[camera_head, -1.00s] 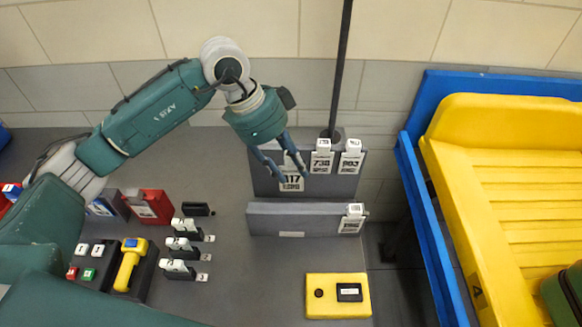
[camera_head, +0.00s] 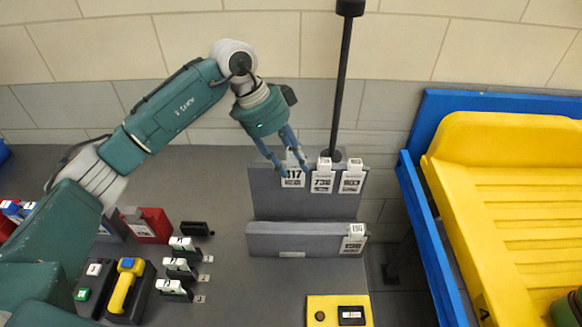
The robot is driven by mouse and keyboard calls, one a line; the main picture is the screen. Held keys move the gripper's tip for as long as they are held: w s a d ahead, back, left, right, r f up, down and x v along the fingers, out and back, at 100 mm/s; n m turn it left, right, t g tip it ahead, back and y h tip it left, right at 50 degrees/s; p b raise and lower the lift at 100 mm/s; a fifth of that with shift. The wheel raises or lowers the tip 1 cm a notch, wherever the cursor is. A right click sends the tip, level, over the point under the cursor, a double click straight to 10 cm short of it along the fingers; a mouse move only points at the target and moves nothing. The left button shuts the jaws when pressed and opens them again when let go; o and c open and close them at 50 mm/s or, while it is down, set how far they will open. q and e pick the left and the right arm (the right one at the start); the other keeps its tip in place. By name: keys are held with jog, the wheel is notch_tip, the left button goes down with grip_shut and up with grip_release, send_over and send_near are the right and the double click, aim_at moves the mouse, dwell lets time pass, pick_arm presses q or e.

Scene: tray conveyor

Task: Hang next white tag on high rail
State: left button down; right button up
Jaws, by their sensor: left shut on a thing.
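My left gripper (camera_head: 289,166) is shut on a white tag (camera_head: 293,181) marked 117. The tag is upright at the top left of the high grey rail (camera_head: 280,205), level with two white tags hanging there, one in the middle (camera_head: 322,182) and one at the right (camera_head: 352,182). The fingers partly cover the held tag's top, so I cannot tell whether it touches the rail. The low rail (camera_head: 290,241) in front carries one white tag (camera_head: 353,241) at its right end. My right gripper does not show.
A black pole (camera_head: 342,90) stands behind the high rail. Several tag holders (camera_head: 175,266) stand to the left, near a yellow scanner (camera_head: 124,286) and a red box (camera_head: 150,224). A yellow box (camera_head: 325,311) lies in front. A blue-framed conveyor (camera_head: 428,230) with a yellow tray (camera_head: 520,205) is at right.

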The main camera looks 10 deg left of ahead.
pick_arm(q)
jog(key=shift+w+a, duration=0.1)
jog(key=shift+w, duration=0.5)
jog(key=shift+f+b, duration=0.95)
jog(key=shift+f, duration=1.1)
jog(key=c, duration=1.1)
grip_release()
